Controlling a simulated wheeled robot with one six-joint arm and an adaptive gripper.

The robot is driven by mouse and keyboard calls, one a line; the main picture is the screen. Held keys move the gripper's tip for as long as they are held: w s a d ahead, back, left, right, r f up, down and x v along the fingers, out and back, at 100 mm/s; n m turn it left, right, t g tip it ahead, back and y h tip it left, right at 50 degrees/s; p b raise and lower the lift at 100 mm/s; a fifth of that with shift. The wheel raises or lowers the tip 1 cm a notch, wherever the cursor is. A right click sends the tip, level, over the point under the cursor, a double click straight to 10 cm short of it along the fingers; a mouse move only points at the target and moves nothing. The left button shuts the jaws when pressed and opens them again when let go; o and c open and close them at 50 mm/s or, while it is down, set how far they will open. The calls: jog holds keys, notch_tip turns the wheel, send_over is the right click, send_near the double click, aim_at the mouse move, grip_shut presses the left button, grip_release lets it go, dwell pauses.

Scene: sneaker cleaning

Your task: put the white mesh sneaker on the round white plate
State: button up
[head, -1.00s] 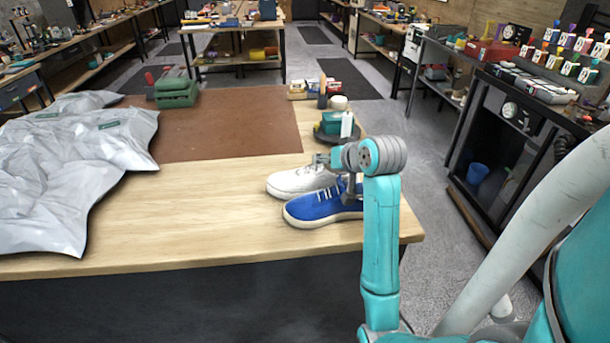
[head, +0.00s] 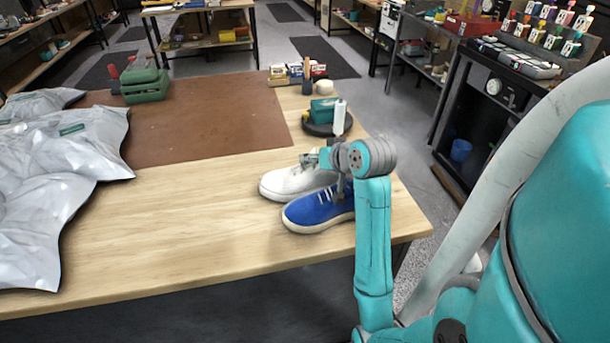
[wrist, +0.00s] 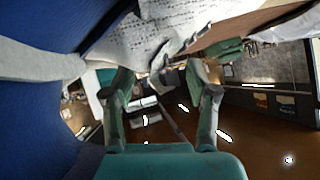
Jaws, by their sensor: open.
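The white mesh sneaker (head: 284,184) lies on the wooden table, right behind a blue sneaker (head: 316,212). My gripper (head: 310,160) is at the white sneaker's right, rear end, partly hidden by my own wrist. In the wrist view, the fingers of my gripper (wrist: 162,92) are apart with nothing clearly held between them. The white sneaker (wrist: 150,35) fills the top there, just beyond the fingertips, and the blue sneaker (wrist: 45,110) fills the left side. I cannot tell whether they touch. No round white plate is clearly visible; a small round white item (head: 324,87) stands at the table's far right.
A dark round tray (head: 315,130) with a green item and a white bottle (head: 339,116) stands behind the shoes. Grey crumpled bags (head: 50,190) cover the left. The table's front middle (head: 170,245) is clear.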

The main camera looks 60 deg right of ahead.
grip_shut()
dwell(0.3)
jog(key=shift+r, duration=5.05)
